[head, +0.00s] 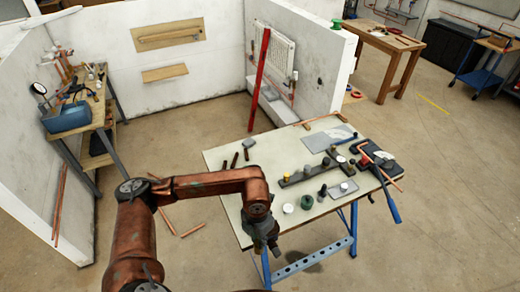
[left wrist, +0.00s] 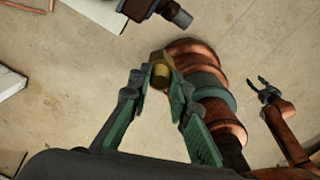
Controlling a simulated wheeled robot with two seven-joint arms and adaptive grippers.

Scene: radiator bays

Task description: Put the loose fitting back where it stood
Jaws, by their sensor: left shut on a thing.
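My left gripper (head: 267,248) hangs low at the near left edge of the pale workbench (head: 232,190). In the left wrist view its green fingers (left wrist: 160,85) are shut on a small brass fitting (left wrist: 160,72), held clear of the bench above the floor. In the head view the arm and fingers hide the fitting. A dark bar (head: 300,176) with several small fittings standing along it lies across the bench; I cannot tell which place on it is empty. My right gripper (left wrist: 264,92) shows small in the left wrist view, fingers apart and empty.
Near the bar stand a white-topped piece (head: 288,208), a green ring (head: 307,202) and a dark bottle (head: 322,192). A blue-handled tool (head: 388,200) overhangs the right edge. Dark short pieces (head: 234,160) lie at the left. The near left bench top is clear.

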